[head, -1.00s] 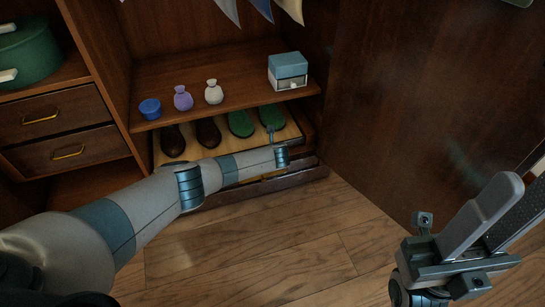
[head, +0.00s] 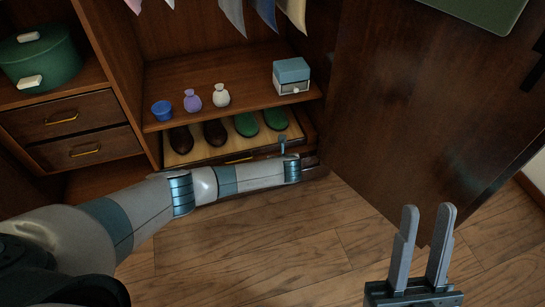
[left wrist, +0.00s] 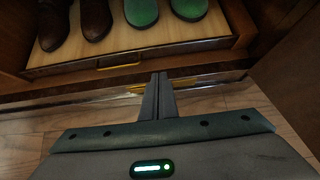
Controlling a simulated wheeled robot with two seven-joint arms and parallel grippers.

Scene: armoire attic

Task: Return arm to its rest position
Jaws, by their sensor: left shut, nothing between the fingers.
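My left arm reaches in from the left across the front of the wardrobe. Its gripper (head: 282,143) is small at the arm's end, near the front right corner of the shoe tray (head: 212,151). In the left wrist view the left gripper (left wrist: 159,80) has its fingers together and empty, in front of the tray, apart from the shoes. My right gripper (head: 428,208) is at lower right with two grey fingers apart, empty, over the floor.
Brown shoes (head: 214,133) and green shoes (head: 246,124) lie on the tray under a shelf (head: 240,98). The shelf holds a blue bowl (head: 162,110), two small vases and a box (head: 291,75). A wardrobe door (head: 420,110) stands at right. The wooden floor (head: 260,245) is clear.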

